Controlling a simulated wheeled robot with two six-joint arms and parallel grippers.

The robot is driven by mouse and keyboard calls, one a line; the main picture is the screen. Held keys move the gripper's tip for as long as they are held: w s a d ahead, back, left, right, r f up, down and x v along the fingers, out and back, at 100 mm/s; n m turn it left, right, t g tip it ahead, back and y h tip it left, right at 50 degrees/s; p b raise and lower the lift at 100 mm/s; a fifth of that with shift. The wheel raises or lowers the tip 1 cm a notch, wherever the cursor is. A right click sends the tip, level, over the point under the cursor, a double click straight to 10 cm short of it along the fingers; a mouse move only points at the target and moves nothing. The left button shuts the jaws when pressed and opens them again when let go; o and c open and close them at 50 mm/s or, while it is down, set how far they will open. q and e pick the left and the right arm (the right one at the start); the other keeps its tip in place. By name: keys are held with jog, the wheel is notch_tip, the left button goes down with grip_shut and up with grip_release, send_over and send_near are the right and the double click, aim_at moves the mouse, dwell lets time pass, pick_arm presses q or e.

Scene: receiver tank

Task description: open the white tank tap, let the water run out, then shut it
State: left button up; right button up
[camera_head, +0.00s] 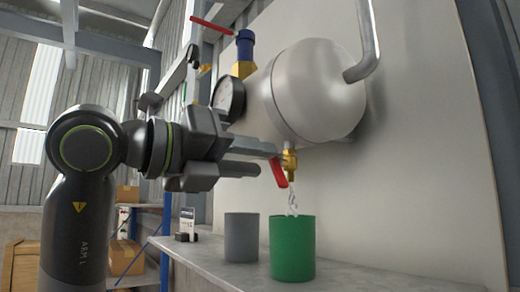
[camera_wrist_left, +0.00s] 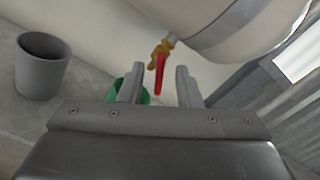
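The white tank (camera_head: 318,90) is mounted on a pale panel. Its brass tap (camera_head: 290,162) is underneath, with a red lever (camera_head: 278,172) slanting downward. Clear water (camera_head: 292,205) runs from the tap into a green cup (camera_head: 292,248). My left gripper (camera_head: 264,160) is just left of the lever. In the left wrist view the left gripper (camera_wrist_left: 160,82) has its fingers apart. The red lever (camera_wrist_left: 160,75) appears in the gap between them, and I see no contact. The green cup is partly hidden behind the left finger there. My right gripper is not in view.
A grey cup (camera_head: 241,237) stands left of the green cup on the grey bench (camera_head: 345,277). A pressure gauge (camera_head: 228,98) and a blue-and-brass valve (camera_head: 245,52) are close above my left gripper. Another red lever (camera_head: 211,25) is at the top. A grey pipe (camera_head: 368,40) joins the tank.

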pick_arm(q)
jog(key=shift+x, duration=0.85)
grip_shut()
